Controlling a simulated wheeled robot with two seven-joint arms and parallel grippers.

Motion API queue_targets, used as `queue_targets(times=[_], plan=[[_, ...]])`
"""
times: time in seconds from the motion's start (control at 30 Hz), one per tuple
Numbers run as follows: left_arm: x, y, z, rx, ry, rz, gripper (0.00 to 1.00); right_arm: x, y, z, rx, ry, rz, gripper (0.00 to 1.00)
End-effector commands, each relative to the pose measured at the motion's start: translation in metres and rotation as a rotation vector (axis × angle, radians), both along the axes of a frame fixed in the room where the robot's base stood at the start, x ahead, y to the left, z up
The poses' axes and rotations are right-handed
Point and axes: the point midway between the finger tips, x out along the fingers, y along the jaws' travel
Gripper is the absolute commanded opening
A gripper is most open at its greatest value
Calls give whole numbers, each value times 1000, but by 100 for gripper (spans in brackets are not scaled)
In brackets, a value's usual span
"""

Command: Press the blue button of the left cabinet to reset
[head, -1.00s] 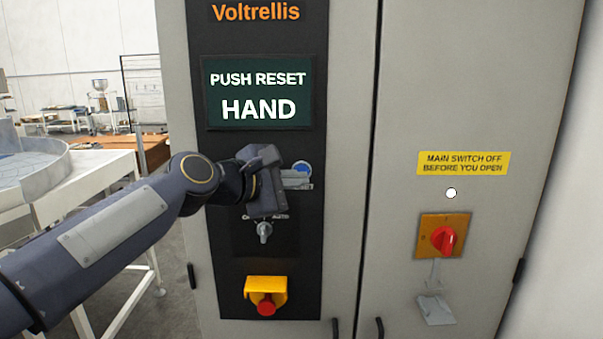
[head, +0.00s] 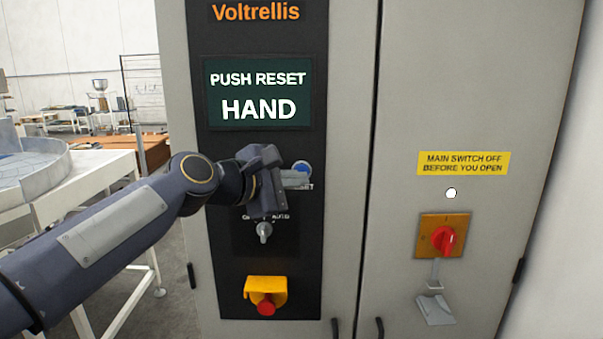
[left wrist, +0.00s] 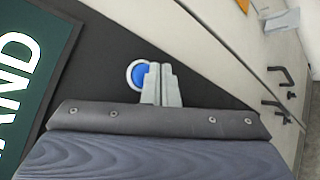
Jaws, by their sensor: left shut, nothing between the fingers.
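The left cabinet (head: 343,200) has a black control panel with a lit display (head: 259,93) reading "PUSH RESET HAND". The blue button (head: 302,167) sits below the display, partly hidden by my left gripper (head: 303,180). In the left wrist view, the blue button (left wrist: 138,75) with its pale ring shows just beside the fingertips of my left gripper (left wrist: 160,68), which overlap its right side. The fingers are shut with nothing between them. I cannot tell whether the fingertips touch the button. My right gripper is not in view.
A selector switch (head: 264,232) and a red emergency button in a yellow housing (head: 265,294) sit lower on the panel. A red main switch (head: 443,239) is on the right door. A white table (head: 80,185) stands at the left.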

Motion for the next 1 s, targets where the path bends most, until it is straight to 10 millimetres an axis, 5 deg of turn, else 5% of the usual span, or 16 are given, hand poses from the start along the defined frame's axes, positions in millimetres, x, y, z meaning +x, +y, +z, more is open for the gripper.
queue_targets(times=[1.0], plan=[[9,0,0,0,0,0,0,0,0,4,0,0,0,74]])
